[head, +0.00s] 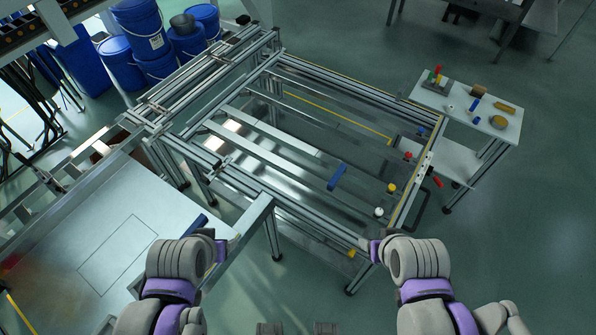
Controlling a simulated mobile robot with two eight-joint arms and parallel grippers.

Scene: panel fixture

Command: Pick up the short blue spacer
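A short blue piece (476,120) that looks like the short blue spacer lies on the small white side table (430,99) at the right, just in front of a longer blue piece (475,105). Nothing touches it visibly. My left gripper (224,248) is at the lower left, near the edge of the metal table. My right gripper (375,252) is at the lower middle, by the near right corner of the frame fixture. Both are far from the side table. Their fingers are too small and partly hidden to tell whether they are open.
The aluminium frame fixture (345,118) fills the middle, with a blue block (337,177), yellow knob (391,188) and white knob (379,212) on it. The side table also holds a brown block (478,91) and yellow pieces (505,107). Floor is clear at the right.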

